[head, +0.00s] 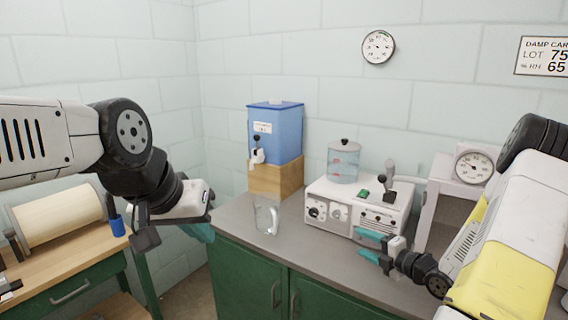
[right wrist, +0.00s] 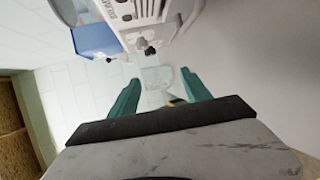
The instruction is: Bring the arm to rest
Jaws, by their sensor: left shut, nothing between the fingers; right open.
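My left gripper (head: 180,238) hangs at the left of the head view, beyond the counter's left end, shut with nothing visible in it. My right gripper (head: 370,249) is over the front of the counter, before the white machine. Its teal fingers are apart in the right wrist view (right wrist: 153,98), and nothing is held between them. A clear glass jug (head: 266,217) stands on the grey counter, left of the right gripper and apart from it. The jug also shows beyond the fingertips in the right wrist view (right wrist: 155,78).
A blue tank (head: 275,132) with a tap sits on a wooden block. The white machine (head: 345,213) carries a clear container (head: 343,162). A gauge cabinet (head: 445,190) stands at right. At left, a wooden bench (head: 60,247) holds a cream roll (head: 58,217) and a blue cup.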

